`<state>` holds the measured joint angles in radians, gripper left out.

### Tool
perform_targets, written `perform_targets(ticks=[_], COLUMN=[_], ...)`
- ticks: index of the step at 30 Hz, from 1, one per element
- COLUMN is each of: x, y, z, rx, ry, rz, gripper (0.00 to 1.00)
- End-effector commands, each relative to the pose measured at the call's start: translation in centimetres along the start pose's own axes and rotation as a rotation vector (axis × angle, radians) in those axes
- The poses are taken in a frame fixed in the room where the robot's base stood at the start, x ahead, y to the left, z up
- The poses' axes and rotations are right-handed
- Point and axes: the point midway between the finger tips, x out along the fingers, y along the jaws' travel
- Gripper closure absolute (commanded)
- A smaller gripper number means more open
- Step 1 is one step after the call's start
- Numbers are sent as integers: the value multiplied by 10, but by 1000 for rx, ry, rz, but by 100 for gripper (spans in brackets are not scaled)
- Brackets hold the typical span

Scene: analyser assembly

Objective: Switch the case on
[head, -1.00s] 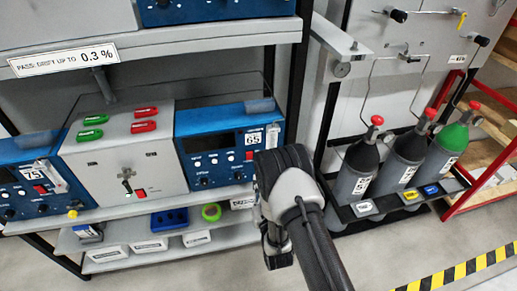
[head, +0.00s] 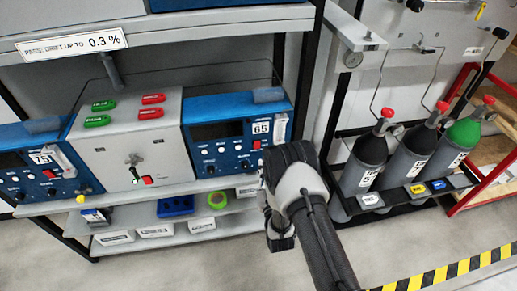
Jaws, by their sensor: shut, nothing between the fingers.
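A grey case (head: 128,150) stands on the middle shelf between two blue units. Its front has a small lever or valve (head: 134,163) and a red switch (head: 148,180) below it to the right. I cannot tell the switch's position. Green tags (head: 97,121) and red tags (head: 150,113) lie on its top. My gripper (head: 282,244) hangs pointing down in front of the shelves, right of the case and apart from it. It is shut and empty; its fingertips are small and dark here.
Blue units marked 75 (head: 38,170) and 65 (head: 235,140) flank the case. Gas bottles (head: 365,160) stand at right. Striped tape (head: 455,271) crosses the front right.

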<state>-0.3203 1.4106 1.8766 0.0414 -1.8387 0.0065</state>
Motion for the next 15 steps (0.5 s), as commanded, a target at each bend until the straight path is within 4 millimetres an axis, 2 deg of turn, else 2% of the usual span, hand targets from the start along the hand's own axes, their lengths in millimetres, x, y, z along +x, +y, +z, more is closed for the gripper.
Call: perform_targets(ticks=[1,6,10,15], x=[13,48,70,87], y=[0,0,0,0], z=[0,0,0,0], rx=[0,0,-1,-1], ry=[6,5,4,2], rz=[0,0,0,0], gripper=[100,100,100,100])
